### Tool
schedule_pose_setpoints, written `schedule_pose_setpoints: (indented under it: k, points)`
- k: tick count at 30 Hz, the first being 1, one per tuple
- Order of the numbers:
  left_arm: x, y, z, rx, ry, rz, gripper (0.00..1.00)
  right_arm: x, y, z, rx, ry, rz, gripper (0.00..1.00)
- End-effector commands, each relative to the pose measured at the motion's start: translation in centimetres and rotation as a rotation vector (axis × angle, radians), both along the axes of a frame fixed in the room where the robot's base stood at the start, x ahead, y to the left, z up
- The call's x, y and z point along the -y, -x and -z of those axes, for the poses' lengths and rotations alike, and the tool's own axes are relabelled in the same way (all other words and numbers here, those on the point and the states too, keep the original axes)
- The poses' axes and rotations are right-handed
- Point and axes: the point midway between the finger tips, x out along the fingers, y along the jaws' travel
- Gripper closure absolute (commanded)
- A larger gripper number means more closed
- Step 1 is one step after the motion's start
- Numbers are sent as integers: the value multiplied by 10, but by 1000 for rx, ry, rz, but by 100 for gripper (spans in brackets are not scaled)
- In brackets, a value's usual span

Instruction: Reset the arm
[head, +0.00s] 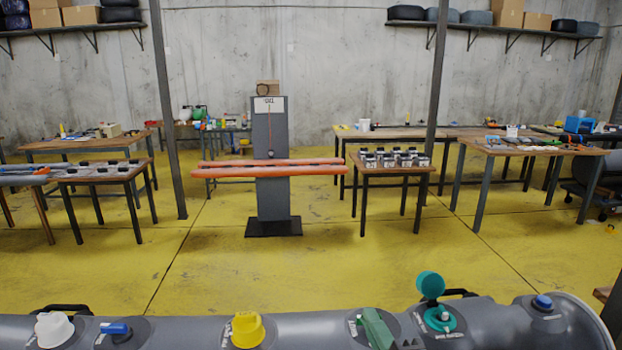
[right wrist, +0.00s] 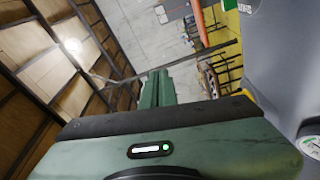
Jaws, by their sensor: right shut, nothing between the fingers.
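The grey inflatable boat tube (head: 300,326) runs along the bottom of the head view. My green right gripper (head: 374,322) shows in front of it, right of the yellow valve cap (head: 247,330). Its fingers also show in the right wrist view (right wrist: 157,88), pressed together and empty. The tube (right wrist: 285,70) fills the right side of that view, apart from the fingers. My left gripper is in neither view.
The tube carries a white cap (head: 53,329), a blue valve (head: 117,330), a teal valve with raised cap (head: 441,318) and a blue knob (head: 543,302). Beyond lie open yellow floor (head: 330,255), a grey stand (head: 272,205) with orange bars, and several tables.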

Motion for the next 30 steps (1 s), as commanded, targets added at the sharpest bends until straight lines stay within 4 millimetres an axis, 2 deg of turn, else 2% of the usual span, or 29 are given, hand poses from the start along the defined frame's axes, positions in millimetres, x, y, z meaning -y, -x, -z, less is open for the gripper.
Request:
schedule_pose_setpoints:
  k: [1, 3, 6, 9, 12, 15, 23, 30]
  points:
    - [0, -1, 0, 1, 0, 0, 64, 19, 10, 34, -153, -122, 72, 100]
    - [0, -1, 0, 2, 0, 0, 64, 42, 29, 78, -352, -278, 177, 100]
    - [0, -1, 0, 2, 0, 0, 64, 67, 68, 136, -606, -470, 328, 100]
    - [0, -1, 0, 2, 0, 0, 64, 81, 111, 179, -804, -610, 462, 100]
    - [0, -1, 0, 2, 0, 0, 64, 89, 149, 207, -950, -708, 573, 100]
    - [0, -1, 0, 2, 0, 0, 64, 94, 184, 227, -1069, -781, 670, 100]
    - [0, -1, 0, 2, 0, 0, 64, 98, 266, 257, -1310, -917, 895, 100]
    - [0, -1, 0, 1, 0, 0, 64, 96, 254, 323, -1340, -905, 915, 100]
